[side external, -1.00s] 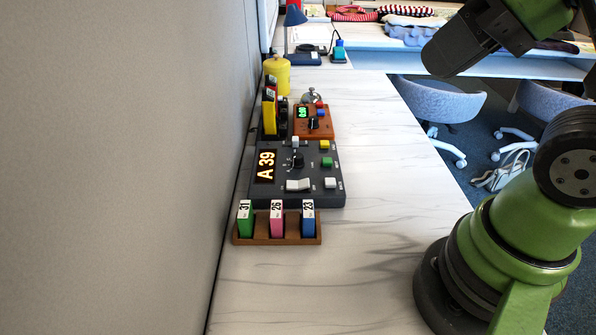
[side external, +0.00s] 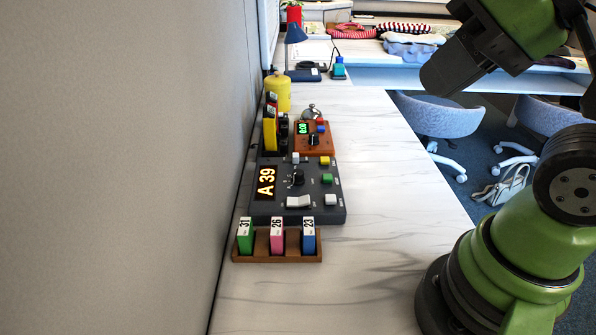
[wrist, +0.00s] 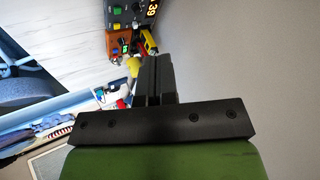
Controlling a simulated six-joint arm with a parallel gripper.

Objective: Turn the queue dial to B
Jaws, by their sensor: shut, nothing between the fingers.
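The queue console is a dark grey box (side external: 322,206) on the white counter in the side external view. Its lit display (side external: 266,182) reads "A 39". The black dial (side external: 297,178) sits beside the display, with a pale mark; its exact setting is too small to read. My gripper's dark housing shows at the upper right of that view, well away from the console and above the counter. In the wrist view, my gripper (wrist: 155,62) is shut and empty, its fingers side by side. Part of the console (wrist: 117,14) shows at that view's top edge.
A wooden rack (side external: 262,248) with green, pink and blue tags stands in front of the console. Behind it are an orange box (side external: 326,151) with its own dial and a yellow bottle (side external: 279,93). A wall (side external: 120,170) runs along the left. The counter's right side is clear.

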